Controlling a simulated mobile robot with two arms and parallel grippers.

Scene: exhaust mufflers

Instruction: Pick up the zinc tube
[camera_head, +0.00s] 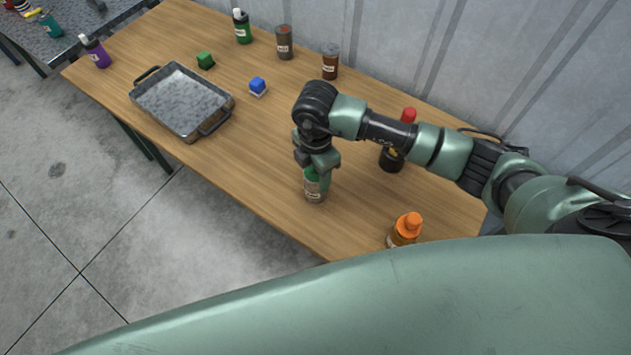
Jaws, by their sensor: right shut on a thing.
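My right gripper (317,172) points down over the front middle of the wooden table (250,180). It is shut on a small grey tube (313,190) with a pale label, which looks like the zinc tube, though its label is too small to read. The tube is upright, and its top is partly hidden by the gripper's fingers. I cannot tell whether its base touches the table. My left gripper is not in view.
An orange bottle (405,230) stands to the right, and a dark red-capped bottle (391,159) behind my arm. A corrugated wall (400,50) borders the table.

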